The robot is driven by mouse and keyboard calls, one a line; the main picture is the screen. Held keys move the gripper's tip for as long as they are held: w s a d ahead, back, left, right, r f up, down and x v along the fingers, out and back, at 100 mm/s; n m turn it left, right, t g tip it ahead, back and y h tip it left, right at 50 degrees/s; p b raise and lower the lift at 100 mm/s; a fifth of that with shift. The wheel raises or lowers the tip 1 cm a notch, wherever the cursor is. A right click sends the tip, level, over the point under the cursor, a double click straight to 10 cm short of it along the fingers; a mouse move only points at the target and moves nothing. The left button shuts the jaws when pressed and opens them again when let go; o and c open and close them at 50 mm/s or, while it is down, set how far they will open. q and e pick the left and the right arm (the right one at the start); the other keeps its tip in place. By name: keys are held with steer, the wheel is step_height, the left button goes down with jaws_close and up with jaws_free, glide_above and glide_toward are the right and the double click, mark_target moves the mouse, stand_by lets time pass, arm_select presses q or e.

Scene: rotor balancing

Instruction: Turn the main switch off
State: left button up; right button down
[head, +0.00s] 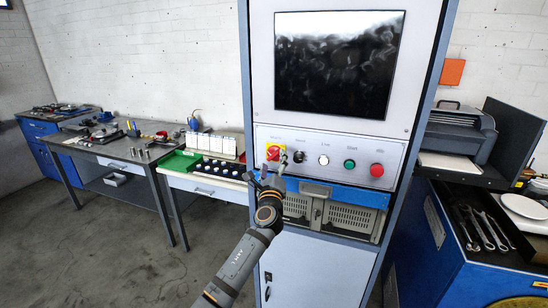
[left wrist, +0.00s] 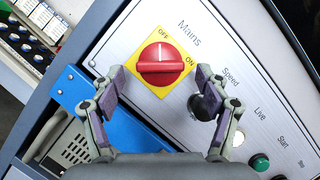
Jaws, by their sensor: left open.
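The main switch (left wrist: 162,64) is a red rotary knob on a yellow plate, labelled Mains, with OFF and ON marks. In the left wrist view its grip bar lies across the picture, its right end toward the ON mark. In the head view the switch (head: 272,152) sits at the left end of the control panel (head: 330,142). My left gripper (head: 268,172) is in front of the panel at the switch. In the left wrist view its open fingers (left wrist: 155,85) stand on either side of the knob, apart from it. My right gripper is not in view.
Right of the switch are a black Speed knob (left wrist: 205,107), a white Live lamp (head: 323,160), a green Start button (head: 350,164) and a red button (head: 376,170). A blue drawer front (head: 340,193) is below. A dark screen (head: 338,65) is above.

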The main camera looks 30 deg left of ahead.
arm_select(q)
steer(key=shift+x, duration=0.9)
steer(key=c, duration=1.2)
steer(key=shift+o, duration=0.2)
